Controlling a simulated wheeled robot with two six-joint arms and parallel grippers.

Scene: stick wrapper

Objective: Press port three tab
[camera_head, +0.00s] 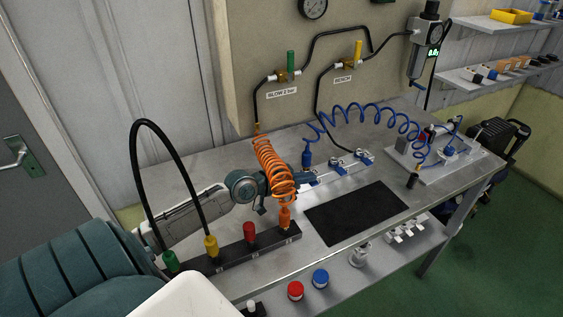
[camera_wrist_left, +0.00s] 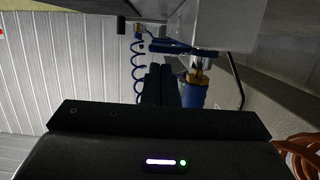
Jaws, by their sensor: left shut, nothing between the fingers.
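A pale manifold strip (camera_head: 330,178) with several blue-tabbed ports lies along the back of the bench. One blue fitting (camera_head: 365,157) is at its right end and another blue fitting (camera_head: 339,163) is left of it. A blue plug (camera_head: 306,158) on the coiled blue hose stands near the left end. My left gripper (camera_head: 312,177) is shut and empty beside the left-end port, partly behind the orange coil. In the left wrist view its dark fingers (camera_wrist_left: 161,72) are just left of a blue and brass fitting (camera_wrist_left: 196,88). Contact and port numbers cannot be told.
An orange coiled hose (camera_head: 272,165) hangs in front of my left wrist. A black rail (camera_head: 235,256) holds green, yellow, red and orange plugs. A black mat (camera_head: 355,213) lies in the bench middle. The coiled blue hose (camera_head: 375,112) arches over the back right.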

